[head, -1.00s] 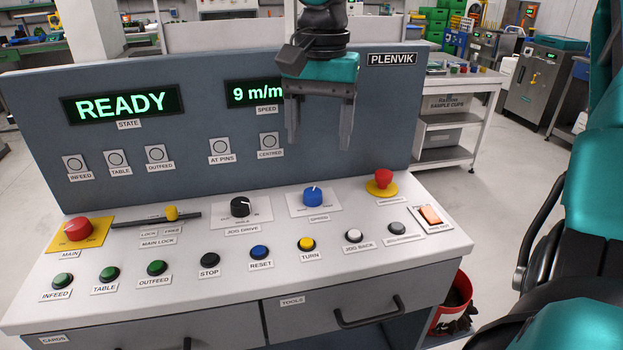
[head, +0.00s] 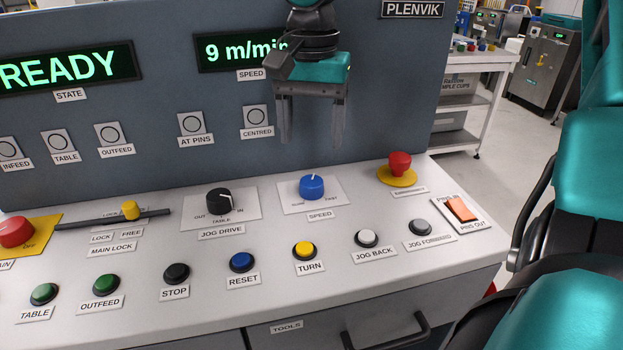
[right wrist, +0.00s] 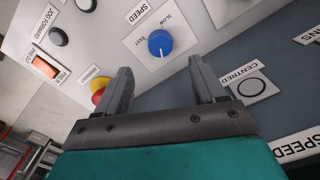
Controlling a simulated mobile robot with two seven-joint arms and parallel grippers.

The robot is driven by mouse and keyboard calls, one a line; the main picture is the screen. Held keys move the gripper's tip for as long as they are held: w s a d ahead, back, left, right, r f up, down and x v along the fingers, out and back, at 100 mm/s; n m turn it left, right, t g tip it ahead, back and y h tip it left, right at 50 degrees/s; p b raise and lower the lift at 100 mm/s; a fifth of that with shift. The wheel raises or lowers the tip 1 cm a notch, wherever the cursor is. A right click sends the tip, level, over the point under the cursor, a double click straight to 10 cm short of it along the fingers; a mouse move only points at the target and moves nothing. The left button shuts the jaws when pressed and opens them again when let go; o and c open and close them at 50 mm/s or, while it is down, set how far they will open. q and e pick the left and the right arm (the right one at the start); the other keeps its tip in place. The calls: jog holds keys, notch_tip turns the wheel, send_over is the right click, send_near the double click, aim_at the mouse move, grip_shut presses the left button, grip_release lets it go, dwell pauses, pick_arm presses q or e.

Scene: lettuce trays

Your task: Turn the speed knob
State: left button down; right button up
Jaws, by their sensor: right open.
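The blue speed knob (head: 311,187) sits on a white plate above the SPEED label on the sloped panel. Its white pointer mark points about straight up in the head view. The knob also shows in the right wrist view (right wrist: 160,43), beyond the fingers, with SLOW and FAST printed by it. My right gripper (head: 312,140) is open and empty, with its fingers pointing down above the knob and apart from it. The speed display (head: 240,49) reads 9 m/min, partly hidden by my right gripper. My left gripper is not in view.
The black jog drive knob (head: 219,201) is left of the speed knob. The red emergency button (head: 400,164) and the orange pins switch (head: 461,209) are to its right. Several push buttons, among them the yellow TURN button (head: 304,251), line the front. The upright panel rises behind.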

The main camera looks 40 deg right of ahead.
aim_at(312, 181)
notch_tip(312, 181, down, 9)
jog(key=shift+r+b, duration=0.1)
jog(key=shift+b, duration=1)
